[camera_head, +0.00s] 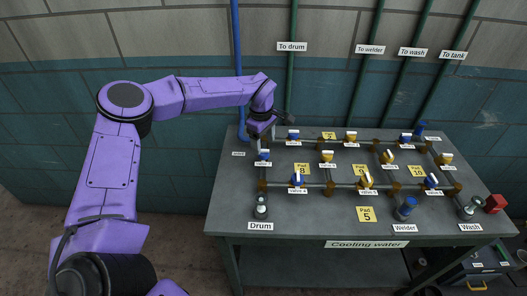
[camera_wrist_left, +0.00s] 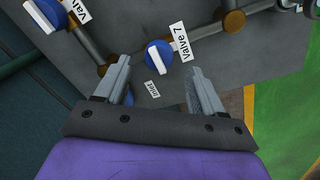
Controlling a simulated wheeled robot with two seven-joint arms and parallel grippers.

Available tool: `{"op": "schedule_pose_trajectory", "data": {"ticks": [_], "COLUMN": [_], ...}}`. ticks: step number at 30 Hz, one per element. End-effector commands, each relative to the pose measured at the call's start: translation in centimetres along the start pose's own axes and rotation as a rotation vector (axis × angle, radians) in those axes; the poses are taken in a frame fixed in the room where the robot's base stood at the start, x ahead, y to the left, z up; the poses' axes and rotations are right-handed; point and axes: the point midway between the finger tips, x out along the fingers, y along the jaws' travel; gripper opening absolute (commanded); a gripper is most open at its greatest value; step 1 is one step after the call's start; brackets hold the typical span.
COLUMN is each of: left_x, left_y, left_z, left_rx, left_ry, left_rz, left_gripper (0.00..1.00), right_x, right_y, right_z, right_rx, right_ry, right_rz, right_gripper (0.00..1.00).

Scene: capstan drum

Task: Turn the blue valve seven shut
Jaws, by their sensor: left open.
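Valve seven is a blue knob (camera_wrist_left: 158,57) with a white bar handle across its top, next to a "Valve 7" label in the left wrist view. In the head view this blue valve (camera_head: 264,154) is at the left end of the table. My left gripper (camera_head: 259,132) is above the table's left end, close to the valve. In the wrist view its open fingers (camera_wrist_left: 158,68) appear on either side of the knob, with nothing between them; contact cannot be told. My right gripper is not in view.
Other blue and yellow valves sit on pipes across the grey table (camera_head: 285,228). Another blue valve (camera_wrist_left: 42,12) is at the upper left of the wrist view. An inlet label (camera_wrist_left: 152,90) lies near valve seven.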

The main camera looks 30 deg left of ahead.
Motion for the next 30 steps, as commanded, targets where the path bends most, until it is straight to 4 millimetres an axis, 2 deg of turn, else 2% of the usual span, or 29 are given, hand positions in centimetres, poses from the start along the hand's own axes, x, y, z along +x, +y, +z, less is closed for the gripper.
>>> {"op": "schedule_pose_trajectory", "data": {"ticks": [1, 6, 9, 26, 29, 30], "left_x": [-1.0, -4.4, -5.5, -6.0, -7.4, -8.5], "left_y": [0.0, 0.0, 0.0, 0.0, 0.1, 0.2], "left_z": [0.1, 0.1, 0.1, 0.2, 0.2, 0.2], "left_rx": [0.0, 0.002, 0.001, 0.002, 0.002, 0.002], "left_ry": [0.0, 0.0, 0.0, -0.001, -0.001, -0.001], "left_rz": [0.005, 0.0, -0.002, -0.003, -0.002, -0.002], "left_gripper": [0.69, 0.69, 0.69, 0.69, 0.69, 0.69], "right_x": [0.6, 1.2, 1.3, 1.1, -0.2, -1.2], "right_y": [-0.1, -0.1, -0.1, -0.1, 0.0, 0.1], "right_z": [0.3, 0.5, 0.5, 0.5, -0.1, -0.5], "right_rx": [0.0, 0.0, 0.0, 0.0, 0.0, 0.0], "right_ry": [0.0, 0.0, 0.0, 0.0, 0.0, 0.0], "right_rz": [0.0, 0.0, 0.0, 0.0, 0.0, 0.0], "right_gripper": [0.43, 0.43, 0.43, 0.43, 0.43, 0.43]}}
